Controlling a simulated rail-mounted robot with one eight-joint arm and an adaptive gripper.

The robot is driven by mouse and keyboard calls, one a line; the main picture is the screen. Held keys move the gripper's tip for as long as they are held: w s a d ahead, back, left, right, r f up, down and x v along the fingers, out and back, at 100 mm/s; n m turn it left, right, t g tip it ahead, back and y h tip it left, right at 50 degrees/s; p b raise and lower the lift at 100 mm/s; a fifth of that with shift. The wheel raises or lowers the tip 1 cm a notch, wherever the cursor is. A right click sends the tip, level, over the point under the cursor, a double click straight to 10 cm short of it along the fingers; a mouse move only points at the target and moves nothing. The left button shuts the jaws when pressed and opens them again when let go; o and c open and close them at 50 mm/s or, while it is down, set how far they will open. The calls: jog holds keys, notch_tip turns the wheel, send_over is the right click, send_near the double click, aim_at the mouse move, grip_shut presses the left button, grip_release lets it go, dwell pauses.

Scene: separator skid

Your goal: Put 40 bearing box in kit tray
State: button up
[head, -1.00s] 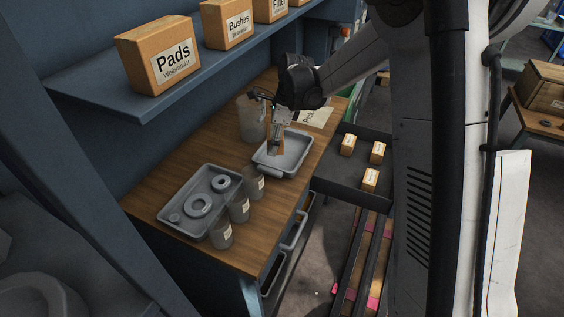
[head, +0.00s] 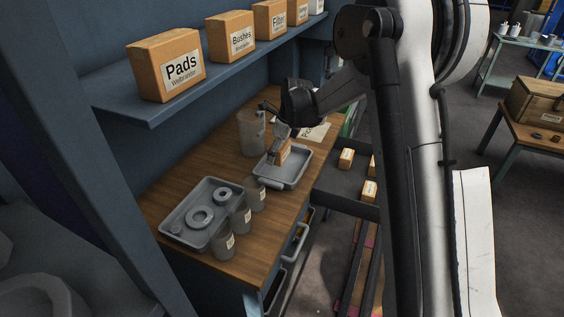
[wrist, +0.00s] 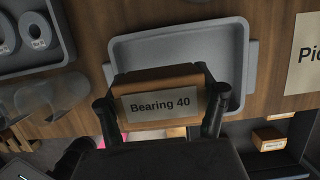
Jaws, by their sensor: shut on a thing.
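The 40 bearing box (wrist: 160,104) is an orange-brown carton with a white "Bearing 40" label facing the wrist camera. My gripper (wrist: 162,112) is shut on it, one finger at each side. In the head view the box (head: 284,153) is tilted in my gripper (head: 281,138), over the left part of a grey tray. This shallow grey tray (head: 294,179), likely the kit tray, is on the wooden bench. In the wrist view the box covers the near part of the tray (wrist: 180,52). I cannot tell whether the box touches it.
Another grey tray (head: 177,231) holds rings. Several grey cups (head: 223,246) stand beside it, and a clear jug (head: 250,132) stands behind my gripper. An open drawer (head: 335,183) at the right holds small cartons. A shelf (head: 150,112) with labelled boxes overhangs the bench.

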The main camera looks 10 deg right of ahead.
jog(key=shift+w+d+f, duration=0.95)
jog(key=shift+d+f, duration=0.05)
jog(key=shift+d, duration=0.15)
jog(key=shift+f, duration=1.9)
jog(key=shift+f, duration=0.15)
jog(key=o, duration=1.4)
